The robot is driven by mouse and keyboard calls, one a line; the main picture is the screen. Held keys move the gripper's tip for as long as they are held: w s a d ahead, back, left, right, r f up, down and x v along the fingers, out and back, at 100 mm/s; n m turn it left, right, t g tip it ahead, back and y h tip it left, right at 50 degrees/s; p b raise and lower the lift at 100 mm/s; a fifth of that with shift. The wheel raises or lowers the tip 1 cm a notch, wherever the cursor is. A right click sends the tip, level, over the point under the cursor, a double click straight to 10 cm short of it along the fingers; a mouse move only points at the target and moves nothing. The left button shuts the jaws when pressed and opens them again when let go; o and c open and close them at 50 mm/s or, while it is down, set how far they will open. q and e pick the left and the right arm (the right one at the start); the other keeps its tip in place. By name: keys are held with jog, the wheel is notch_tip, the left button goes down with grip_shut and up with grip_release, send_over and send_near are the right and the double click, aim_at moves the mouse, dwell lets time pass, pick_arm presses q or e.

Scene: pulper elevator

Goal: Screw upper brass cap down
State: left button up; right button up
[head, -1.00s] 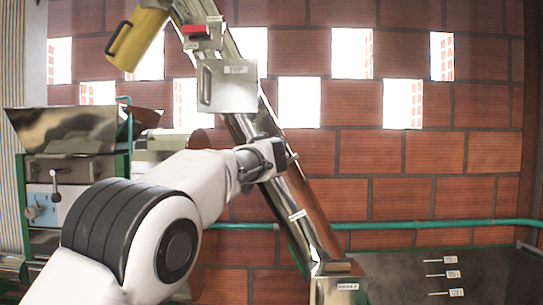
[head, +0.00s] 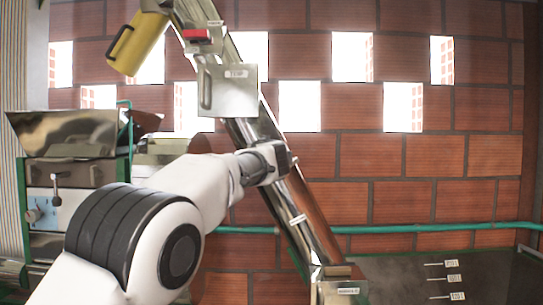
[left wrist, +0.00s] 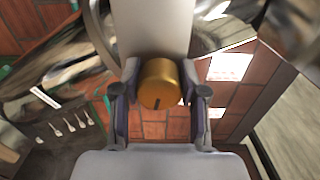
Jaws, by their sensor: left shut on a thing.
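The brass cap (left wrist: 160,84) is a gold cylinder with a dark slot mark on its face. In the left wrist view it sits between the two fingers of my left gripper (left wrist: 160,98), which are shut on it. In the head view my left gripper (head: 277,162) is in front of the slanted metal elevator tube (head: 303,220), below the plate labelled as the top (head: 228,90). The cap cannot be seen there, hidden by the gripper and wrist. My right gripper is not in view.
A yellow container (head: 137,42) with a black handle is at the tube's upper end. A metal hopper machine (head: 70,135) stands at the left. A green pipe (head: 400,228) runs along the brick wall. Several labelled hooks (head: 453,278) are at the lower right.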

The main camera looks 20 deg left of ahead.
pick_arm(q)
jog(key=m+p, duration=0.1)
jog(key=m, duration=0.4)
jog(key=shift+m, duration=0.3)
jog(key=m, duration=0.4)
jog(key=shift+d+p, duration=0.1)
jog(key=shift+p, duration=0.3)
jog(key=m+p, duration=0.1)
jog(key=m, duration=0.4)
jog(key=shift+m, duration=0.4)
jog(key=m+p, duration=0.1)
jog(key=m, duration=0.3)
jog(key=shift+m, duration=0.4)
jog(key=shift+f, duration=0.1)
jog(key=o, duration=1.1)
jog(key=shift+o, duration=0.2)
